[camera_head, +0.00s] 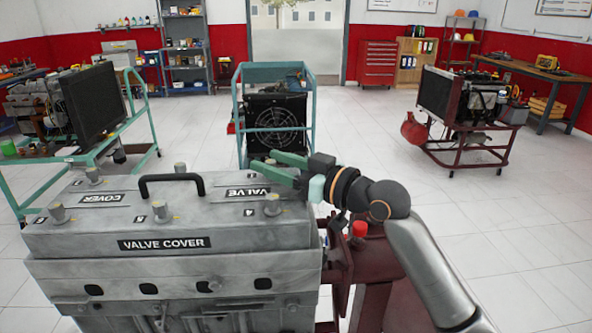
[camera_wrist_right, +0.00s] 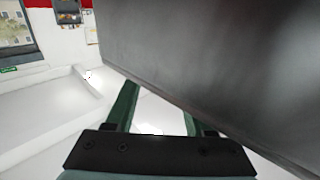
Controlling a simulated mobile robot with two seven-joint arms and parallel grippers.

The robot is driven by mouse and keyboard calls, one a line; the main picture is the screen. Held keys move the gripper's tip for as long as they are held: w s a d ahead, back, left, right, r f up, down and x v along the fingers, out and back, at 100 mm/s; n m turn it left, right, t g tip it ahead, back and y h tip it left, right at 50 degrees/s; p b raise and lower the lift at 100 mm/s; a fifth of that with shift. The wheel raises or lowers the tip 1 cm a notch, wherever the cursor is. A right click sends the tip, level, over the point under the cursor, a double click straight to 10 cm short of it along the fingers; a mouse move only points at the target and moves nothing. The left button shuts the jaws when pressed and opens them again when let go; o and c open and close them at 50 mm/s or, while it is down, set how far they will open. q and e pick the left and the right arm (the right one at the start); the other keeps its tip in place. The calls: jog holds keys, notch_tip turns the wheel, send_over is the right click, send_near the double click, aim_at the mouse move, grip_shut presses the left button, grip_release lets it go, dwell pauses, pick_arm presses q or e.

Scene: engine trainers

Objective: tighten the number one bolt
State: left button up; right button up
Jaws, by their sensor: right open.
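The grey engine block carries a valve cover (camera_head: 165,243) with a black handle (camera_head: 172,178) and several upright bolts. The front row has a left bolt (camera_head: 57,211), a middle bolt (camera_head: 160,210) and a right bolt (camera_head: 272,204) with a "4" beside it. Behind are a left bolt (camera_head: 92,172) and a middle bolt (camera_head: 180,168). I cannot read which is number one. My right gripper (camera_head: 262,160) is over the cover's far right corner, green fingers apart; any bolt there is hidden. The wrist view shows the open fingers (camera_wrist_right: 160,102) with nothing visible between them. My left gripper is out of view.
A dark red stand (camera_head: 372,260) with a red cap (camera_head: 359,229) is right of the engine. A radiator trolley (camera_head: 277,125) stands behind. Other engine trainers stand left and right. A large dark surface (camera_wrist_right: 220,60) fills the wrist view's upper right.

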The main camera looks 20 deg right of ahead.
jog(key=b+v, duration=0.2)
jog(key=v, duration=0.9)
jog(key=shift+s+d+b, duration=0.2)
jog(key=shift+s+b, duration=0.1)
